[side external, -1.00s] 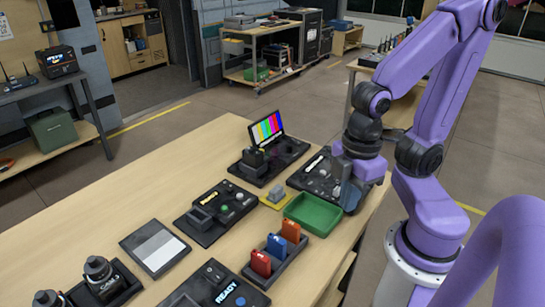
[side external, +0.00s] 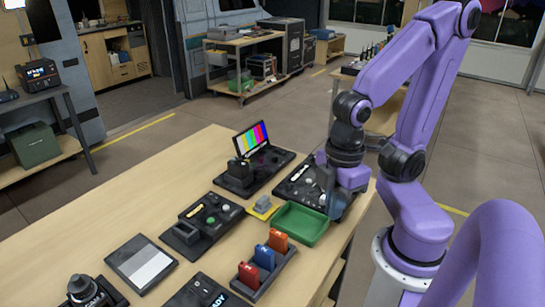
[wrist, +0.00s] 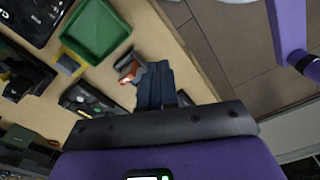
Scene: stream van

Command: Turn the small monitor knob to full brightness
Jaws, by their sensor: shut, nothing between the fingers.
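The small monitor (side external: 251,139) shows upright colour bars at the back of the bench, on a dark base (side external: 262,167). Its knob is too small to make out for certain. A dark control panel (side external: 297,188) with a light strip and small round controls lies to the right of the base, partly behind my gripper. My gripper (side external: 337,208) is shut and empty, pointing down by the bench's right edge, beside that panel and the green tray. In the wrist view my dark fingers (wrist: 153,88) show near the middle; the monitor screen is not visible there.
A green tray (side external: 309,213) stands in front of the gripper, with a yellow-based grey block (side external: 263,204) beside it. A rack (side external: 272,268) holds red, blue and orange units. Another control panel (side external: 212,211) lies left. The bench (side external: 165,200) has bare space at left.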

